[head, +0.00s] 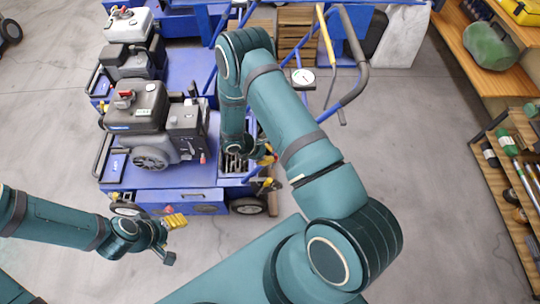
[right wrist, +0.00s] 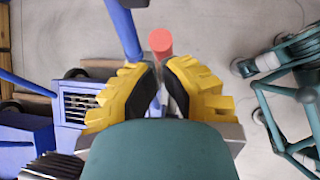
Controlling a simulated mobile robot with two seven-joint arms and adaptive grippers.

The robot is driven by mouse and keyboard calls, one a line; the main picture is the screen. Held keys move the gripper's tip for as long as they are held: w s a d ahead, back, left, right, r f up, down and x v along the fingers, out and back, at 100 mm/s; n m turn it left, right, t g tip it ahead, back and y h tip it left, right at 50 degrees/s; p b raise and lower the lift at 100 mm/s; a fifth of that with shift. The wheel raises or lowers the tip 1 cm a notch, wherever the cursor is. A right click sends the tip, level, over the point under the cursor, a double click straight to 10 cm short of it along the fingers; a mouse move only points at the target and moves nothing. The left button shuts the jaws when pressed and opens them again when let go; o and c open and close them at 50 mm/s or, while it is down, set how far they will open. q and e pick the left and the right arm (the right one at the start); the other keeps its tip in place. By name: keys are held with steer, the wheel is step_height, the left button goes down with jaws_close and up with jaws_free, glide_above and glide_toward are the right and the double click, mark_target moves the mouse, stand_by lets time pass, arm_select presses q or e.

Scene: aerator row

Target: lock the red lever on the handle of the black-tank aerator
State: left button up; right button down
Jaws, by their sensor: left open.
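The black-tank aerator (head: 135,108) stands at the left of the head view, on a blue frame. Its blue handle (head: 355,88) with a dark grip rises at the right, partly behind my right arm. In the right wrist view the red lever's round end (right wrist: 160,42) shows just beyond the yellow fingertips of my right gripper (right wrist: 160,68). The fingers stand on either side of the lever; contact is unclear. In the head view my right gripper (head: 266,170) is low beside the machine's right end. My left gripper (head: 172,235) is open and empty in front of the machine.
A blue bar (right wrist: 125,30) runs close to the left fingertip in the right wrist view. A white-tank machine (head: 128,22) stands behind. A round gauge (head: 303,77) and a yellow lever (head: 325,36) are near the handle. Shelves (head: 500,175) line the right; floor between is clear.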

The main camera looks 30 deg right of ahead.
arm_select(q)
steer(key=shift+p+v, duration=0.9)
steer(key=shift+v, duration=0.1)
arm_select(e)
steer(key=v, duration=1.2)
steer(key=shift+s, duration=0.2)
arm_select(q)
steer(key=shift+w+a+f, duration=0.1)
arm_select(e)
steer(key=shift+w+a+f, duration=0.1)
steer(key=shift+a+f, duration=0.05)
steer(key=shift+f, duration=0.05)
